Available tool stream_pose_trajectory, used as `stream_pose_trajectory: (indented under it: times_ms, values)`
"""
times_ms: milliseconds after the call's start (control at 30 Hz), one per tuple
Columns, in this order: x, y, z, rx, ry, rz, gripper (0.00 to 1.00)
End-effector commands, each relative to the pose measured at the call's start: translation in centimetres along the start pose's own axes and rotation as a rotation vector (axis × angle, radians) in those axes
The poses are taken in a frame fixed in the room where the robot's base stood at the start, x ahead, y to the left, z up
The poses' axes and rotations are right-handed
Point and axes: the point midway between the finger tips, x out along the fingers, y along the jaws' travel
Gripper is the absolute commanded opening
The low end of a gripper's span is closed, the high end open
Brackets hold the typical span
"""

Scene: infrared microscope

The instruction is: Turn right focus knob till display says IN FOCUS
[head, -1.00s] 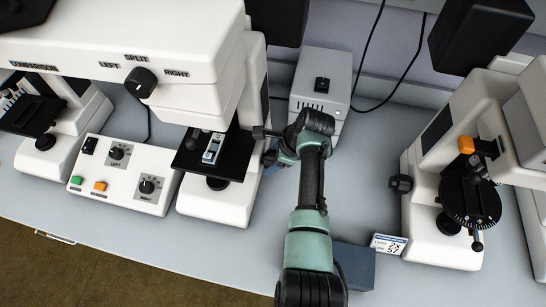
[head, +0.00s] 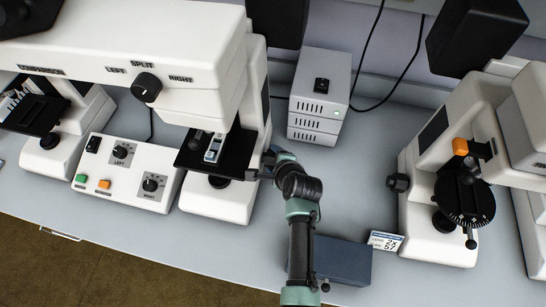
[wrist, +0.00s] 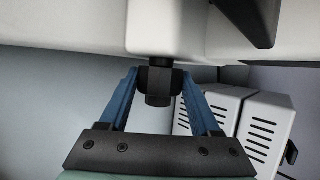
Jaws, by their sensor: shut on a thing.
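The right focus knob (wrist: 159,98) is black and juts from the white body of the comparison microscope (head: 217,203) in the wrist view. My gripper (wrist: 160,78) has its two blue fingers on either side of the knob and is shut on it. In the head view my gripper (head: 266,168) is at the right side of the microscope's right-hand stand, where my wrist largely hides the knob. No readable focus display shows in either view.
A grey vented box (head: 318,95) stands behind my arm. A dark blue block (head: 343,262) lies close to my arm's right. Another microscope (head: 433,225) stands at the right, with a small label card (head: 385,241) by it. A control box (head: 125,175) stands left.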

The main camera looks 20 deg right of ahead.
Motion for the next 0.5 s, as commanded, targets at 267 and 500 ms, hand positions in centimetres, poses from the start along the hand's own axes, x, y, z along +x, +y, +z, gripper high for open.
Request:
stream_pose_trajectory:
  times_ms: [267, 500]
  values:
    - [0.62, 0.96, -0.32, -0.1, 0.001, -0.237, 0.09]
    - [0.63, 0.95, -0.38, -0.161, 0.002, -0.389, 0.09]
